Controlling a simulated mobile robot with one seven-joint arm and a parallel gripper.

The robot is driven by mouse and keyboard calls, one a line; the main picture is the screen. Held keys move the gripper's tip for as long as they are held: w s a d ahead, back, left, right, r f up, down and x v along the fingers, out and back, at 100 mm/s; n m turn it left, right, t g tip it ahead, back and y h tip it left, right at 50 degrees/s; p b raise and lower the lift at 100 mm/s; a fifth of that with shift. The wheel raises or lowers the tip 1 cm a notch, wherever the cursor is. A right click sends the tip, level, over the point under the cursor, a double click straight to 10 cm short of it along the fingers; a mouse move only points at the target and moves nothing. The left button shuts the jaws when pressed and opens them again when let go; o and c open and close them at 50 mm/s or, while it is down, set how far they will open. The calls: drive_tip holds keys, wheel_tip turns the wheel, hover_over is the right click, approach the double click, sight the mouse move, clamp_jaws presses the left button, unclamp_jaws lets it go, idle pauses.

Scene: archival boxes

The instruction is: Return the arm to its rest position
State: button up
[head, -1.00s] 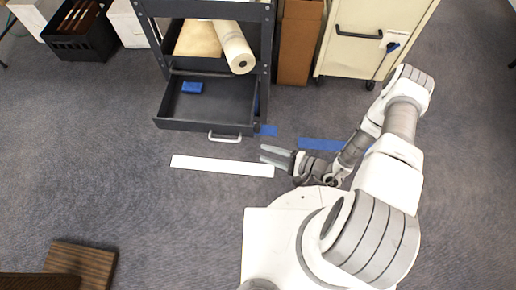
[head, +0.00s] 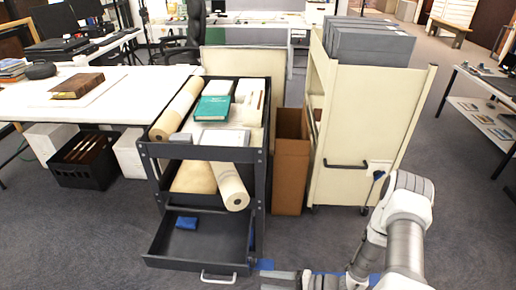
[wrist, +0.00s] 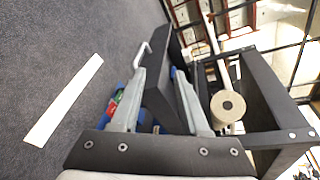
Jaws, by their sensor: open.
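My gripper (head: 280,284) is at the bottom edge of the head view, just in front and to the right of the pulled-out drawer of the dark cart. Its lower part is cut off by the frame. My arm bends down from the right side to it. In the wrist view my gripper (wrist: 160,78) shows two grey fingers spread apart, with nothing held between them. The dark drawer front (wrist: 160,105) shows beyond the fingers in that view.
The open drawer (head: 170,262) holds a small blue item (head: 187,223). Above it, the cart carries paper rolls (head: 232,187) and a green book (head: 212,108). A brown box (head: 290,175) and cream cart (head: 362,120) stand to the right.

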wheel_tip(320, 180, up, 23)
drive_tip(key=d+n+g+h, duration=0.2)
drive_tip(key=n+g+h, duration=0.3)
drive_tip(key=n+g, duration=0.15)
drive_tip(key=s+d+r+n+t+h, duration=0.1)
drive_tip(key=s+d+r+t+h, duration=0.25)
drive_tip(key=r, duration=0.35)
drive_tip(key=s+d+r+t+h, duration=0.2)
drive_tip(key=s+r+h, duration=0.15)
drive_tip(key=r, duration=0.35)
drive_tip(key=s+d+r+n+t+h, duration=0.1)
drive_tip(key=s+d+r+t+h, duration=0.25)
drive_tip(key=r, duration=0.35)
wheel_tip(320, 180, up, 15)
drive_tip(key=p, duration=1.4)
drive_tip(key=shift+s+a+g+p, duration=0.35)
drive_tip(key=shift+s, duration=0.05)
drive_tip(key=shift+a+f+y, duration=0.1)
drive_tip(key=shift+y, duration=0.15)
